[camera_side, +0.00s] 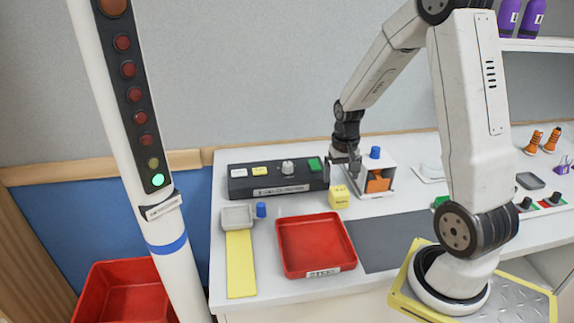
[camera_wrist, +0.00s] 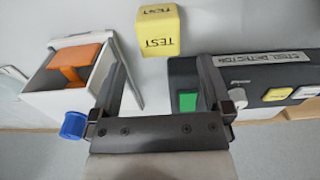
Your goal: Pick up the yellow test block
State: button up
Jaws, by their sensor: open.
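The yellow test block (camera_side: 339,197) is a small cube on the white table, in front of the steel detector's right end. In the wrist view the test block (camera_wrist: 158,30) shows the word TEST on two faces and lies beyond the fingertips, roughly centred between them. My gripper (camera_side: 352,170) is above and behind the block in the side view. In the wrist view my gripper (camera_wrist: 160,68) has its two fingers spread wide with nothing between them. The fingers look apart from the block.
The black steel detector (camera_wrist: 255,85) with a green button stands close beside one finger. A white box with an orange part (camera_wrist: 75,65) and blue knob (camera_wrist: 74,125) is close to the other. A red steel tray (camera_side: 316,245) lies in front. A grey mat (camera_side: 385,240) is bare.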

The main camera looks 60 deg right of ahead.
aim_at(340, 190)
jog(key=shift+d, duration=0.3)
jog(key=shift+a+f, duration=0.1)
jog(key=shift+f, duration=1.25)
jog(key=shift+f, duration=0.1)
jog(key=shift+a+f, duration=0.15)
jog(key=shift+f, duration=2.35)
jog(key=c, duration=1.3)
jog(key=shift+r, duration=0.1)
